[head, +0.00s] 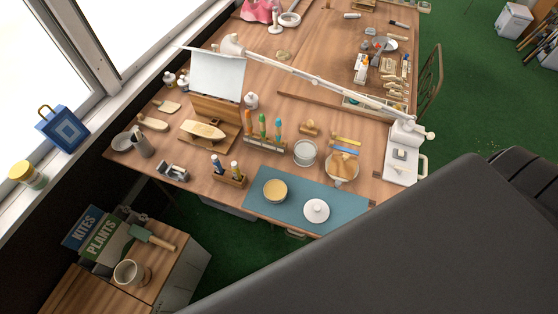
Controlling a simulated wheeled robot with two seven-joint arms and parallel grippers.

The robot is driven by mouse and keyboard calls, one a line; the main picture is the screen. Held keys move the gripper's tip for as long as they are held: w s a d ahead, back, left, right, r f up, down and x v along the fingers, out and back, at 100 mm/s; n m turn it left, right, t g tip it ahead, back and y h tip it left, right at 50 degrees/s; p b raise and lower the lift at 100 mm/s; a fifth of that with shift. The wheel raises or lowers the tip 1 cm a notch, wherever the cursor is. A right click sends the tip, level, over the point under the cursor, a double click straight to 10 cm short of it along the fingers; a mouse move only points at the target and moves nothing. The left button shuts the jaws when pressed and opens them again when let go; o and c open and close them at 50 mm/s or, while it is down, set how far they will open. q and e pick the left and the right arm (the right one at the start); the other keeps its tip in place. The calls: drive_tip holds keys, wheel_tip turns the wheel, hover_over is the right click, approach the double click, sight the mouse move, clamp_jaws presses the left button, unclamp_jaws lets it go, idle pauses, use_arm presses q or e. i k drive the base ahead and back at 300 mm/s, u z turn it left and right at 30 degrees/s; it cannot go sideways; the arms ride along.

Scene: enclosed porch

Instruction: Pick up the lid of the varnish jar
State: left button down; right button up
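A teal mat (348,204) lies along the front edge of the wooden workbench. On it stands a round item with a tan top (275,190), and to its right a round white piece with a small knob (316,210) that looks like a lid. I cannot tell whether a jar is under the white piece. Behind the mat stands a round clear container with a pale rim (305,153). No label is readable, so I cannot tell which is the varnish jar. Neither of my grippers shows.
A dark grey shape, probably mine, fills the lower right and hides part of the bench front. A white jointed lamp arm (310,77) crosses above the bench. A pen rack (264,146), a two-bottle holder (230,180) and a bowl (342,167) stand near the mat.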

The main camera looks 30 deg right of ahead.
sight(316, 211)
drive_tip(key=z, duration=0.75)
